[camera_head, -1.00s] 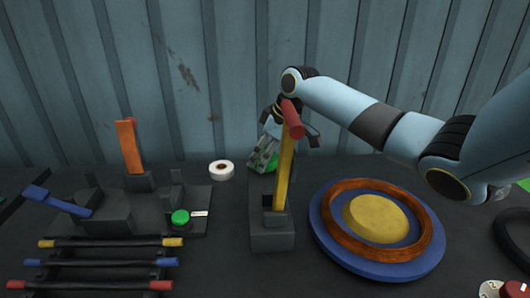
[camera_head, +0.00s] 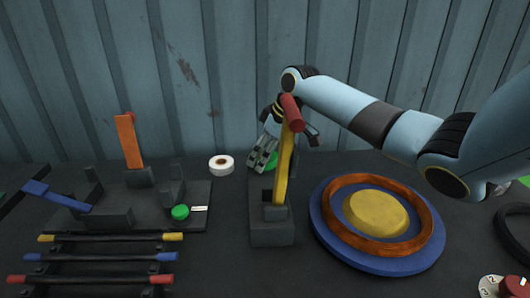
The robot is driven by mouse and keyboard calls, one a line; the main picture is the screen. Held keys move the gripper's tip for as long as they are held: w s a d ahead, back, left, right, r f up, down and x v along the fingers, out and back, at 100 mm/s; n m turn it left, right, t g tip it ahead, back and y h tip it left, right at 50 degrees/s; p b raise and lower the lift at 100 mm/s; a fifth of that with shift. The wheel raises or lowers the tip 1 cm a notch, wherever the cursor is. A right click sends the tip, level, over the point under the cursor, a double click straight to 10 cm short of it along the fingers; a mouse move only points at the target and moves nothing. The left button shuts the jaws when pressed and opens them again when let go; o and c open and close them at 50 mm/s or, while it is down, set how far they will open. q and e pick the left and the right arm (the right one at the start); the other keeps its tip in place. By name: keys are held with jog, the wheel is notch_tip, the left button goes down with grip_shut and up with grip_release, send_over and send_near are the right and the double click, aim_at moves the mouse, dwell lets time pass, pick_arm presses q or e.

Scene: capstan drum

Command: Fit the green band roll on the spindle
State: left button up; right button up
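A green round thing (camera_head: 271,162), which looks like the green band roll, shows in part on the dark table near the back wall. My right gripper (camera_head: 263,155) is low over it, with a grey finger pad in front of it. The yellow lever hides part of the gripper, so I cannot tell whether the fingers are closed on the green thing. I cannot make out the spindle with certainty. My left gripper is not in view.
A yellow lever with a red handle (camera_head: 291,112) stands on a dark block in front of my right gripper. A white roll (camera_head: 221,164) lies to its left. A blue disc (camera_head: 326,232) with a wooden ring is at right. Colored-ended bars (camera_head: 100,237) and a green button (camera_head: 180,212) are at left.

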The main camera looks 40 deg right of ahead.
jog(key=shift+o, duration=1.4)
jog(key=shift+r, duration=0.1)
jog(key=v, duration=1.1)
jog(key=shift+r, duration=0.4)
jog(key=shift+s+d, duration=0.1)
